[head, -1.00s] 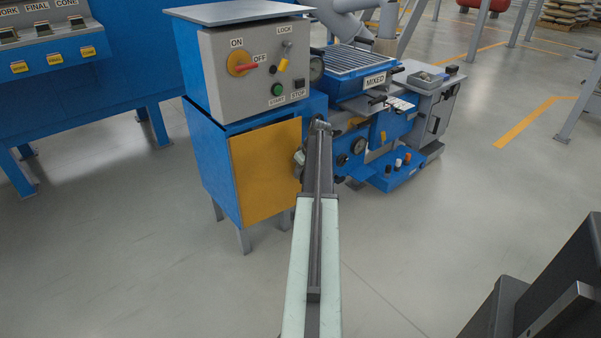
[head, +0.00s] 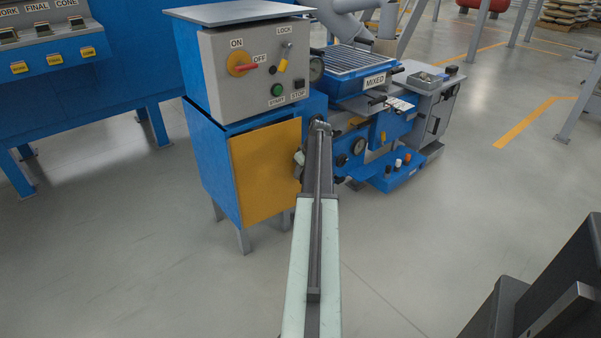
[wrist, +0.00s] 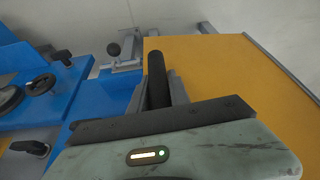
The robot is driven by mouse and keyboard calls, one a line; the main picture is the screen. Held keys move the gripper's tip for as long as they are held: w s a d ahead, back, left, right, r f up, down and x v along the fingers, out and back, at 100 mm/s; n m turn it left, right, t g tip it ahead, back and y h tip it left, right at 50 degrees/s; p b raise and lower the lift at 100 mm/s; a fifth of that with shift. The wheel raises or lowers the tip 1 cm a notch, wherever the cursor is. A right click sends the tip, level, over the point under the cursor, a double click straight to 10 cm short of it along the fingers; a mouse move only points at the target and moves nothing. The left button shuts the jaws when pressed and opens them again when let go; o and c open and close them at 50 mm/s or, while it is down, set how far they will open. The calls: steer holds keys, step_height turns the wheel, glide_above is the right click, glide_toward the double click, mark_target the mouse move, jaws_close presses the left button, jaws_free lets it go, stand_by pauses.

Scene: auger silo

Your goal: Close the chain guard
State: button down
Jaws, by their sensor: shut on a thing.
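The chain guard appears to be the yellow panel (head: 265,172) on the front of the blue cabinet below the control box. It also fills the right of the wrist view (wrist: 230,75). A black cylindrical handle (wrist: 157,78) stands at the panel's left edge in the wrist view. My gripper (wrist: 160,92) is shut on this handle, with grey fingers on both sides of it. In the head view my gripper (head: 299,160) is at the panel's right edge, mostly hidden by my arm. The handle cannot be made out there.
The grey control box (head: 257,68) sits above the panel. A blue machine (head: 372,125) with a handwheel and knobs stands close to the right of my arm. A blue console (head: 45,45) is at the left. The floor in front is clear.

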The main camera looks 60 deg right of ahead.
stand_by(0.3)
steer(key=shift+w+d, duration=0.35)
steer(key=shift+w, duration=0.35)
steer(key=shift+w+d, duration=0.35)
steer(key=shift+w, duration=0.35)
steer(key=c, duration=1.2)
jaws_free()
steer(key=shift+c, duration=0.2)
steer(key=p+v, duration=0.7)
steer(key=v, duration=0.1)
steer(key=shift+f, duration=0.1)
